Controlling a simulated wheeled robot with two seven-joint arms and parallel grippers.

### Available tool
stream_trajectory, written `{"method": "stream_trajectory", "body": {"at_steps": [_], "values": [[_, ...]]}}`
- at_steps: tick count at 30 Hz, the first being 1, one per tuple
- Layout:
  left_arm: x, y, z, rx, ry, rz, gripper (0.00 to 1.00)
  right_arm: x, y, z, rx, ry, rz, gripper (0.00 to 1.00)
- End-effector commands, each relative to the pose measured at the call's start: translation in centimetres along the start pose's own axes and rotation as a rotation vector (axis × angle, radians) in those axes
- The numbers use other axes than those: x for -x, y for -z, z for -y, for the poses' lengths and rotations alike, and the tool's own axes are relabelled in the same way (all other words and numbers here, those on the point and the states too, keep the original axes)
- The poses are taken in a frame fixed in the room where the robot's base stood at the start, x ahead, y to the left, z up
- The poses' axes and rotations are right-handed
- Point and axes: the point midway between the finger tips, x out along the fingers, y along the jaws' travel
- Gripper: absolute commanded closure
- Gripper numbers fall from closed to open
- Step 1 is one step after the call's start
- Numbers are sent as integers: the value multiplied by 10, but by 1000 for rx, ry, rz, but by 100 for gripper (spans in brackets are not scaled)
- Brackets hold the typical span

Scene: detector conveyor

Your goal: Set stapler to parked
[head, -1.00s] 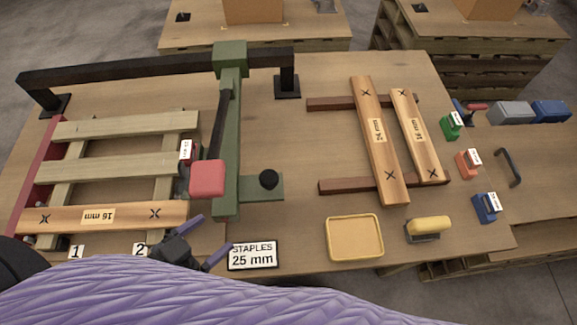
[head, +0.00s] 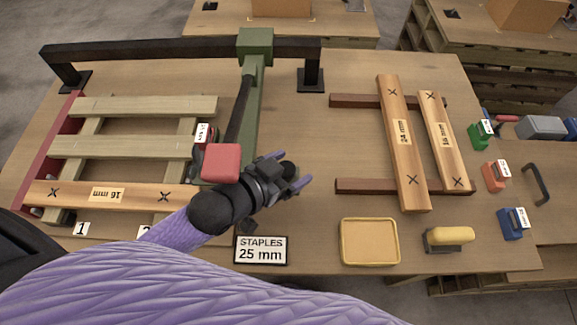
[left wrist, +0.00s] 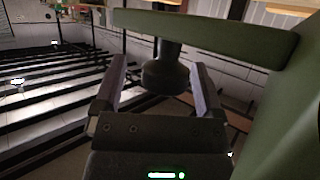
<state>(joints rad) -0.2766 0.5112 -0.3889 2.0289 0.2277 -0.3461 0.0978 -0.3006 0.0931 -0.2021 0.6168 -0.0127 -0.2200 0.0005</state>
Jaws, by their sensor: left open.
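The stapler rig has a green arm (head: 253,88) on a black rail (head: 180,48), with a red block (head: 221,162) at its near left side. A black knob (left wrist: 165,76) sits on a green plate (left wrist: 205,38) of the rig. My left gripper (head: 294,170) is open at the knob. In the left wrist view the knob lies between the two fingers, with visible gaps on both sides. In the head view the gripper and wrist hide most of the knob and its plate. My right gripper is not in view.
A pallet frame with a 16 mm board (head: 108,194) is at left. A STAPLES 25 mm sign (head: 261,250), a yellow tray (head: 343,246) and a yellow-handled tool (head: 449,236) lie along the near edge. Labelled boards (head: 403,140) and coloured staplers (head: 512,223) are at right.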

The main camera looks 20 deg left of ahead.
Motion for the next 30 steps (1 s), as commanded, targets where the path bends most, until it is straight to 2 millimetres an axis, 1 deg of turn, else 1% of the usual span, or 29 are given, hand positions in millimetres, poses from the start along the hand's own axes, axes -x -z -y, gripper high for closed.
{"method": "stream_trajectory", "body": {"at_steps": [5,6,8,9,11,12,17,18,19,27,30], "values": [[0,0,0,0,0,0,11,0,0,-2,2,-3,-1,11],[0,0,0,0,0,0,13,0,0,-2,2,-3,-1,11],[0,0,0,0,0,0,26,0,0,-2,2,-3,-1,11],[0,0,0,0,0,0,34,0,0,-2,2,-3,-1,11],[0,0,0,0,0,0,47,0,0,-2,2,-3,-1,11],[0,0,0,0,0,0,55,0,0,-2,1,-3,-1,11],[0,0,0,1,-1,0,89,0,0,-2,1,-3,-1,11],[0,0,-1,1,-1,0,98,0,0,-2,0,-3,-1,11],[0,0,-1,2,-2,1,100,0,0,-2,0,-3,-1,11],[0,0,-2,3,-3,2,100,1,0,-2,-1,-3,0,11],[-6,5,-10,8,-2,1,100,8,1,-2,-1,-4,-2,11]]}}
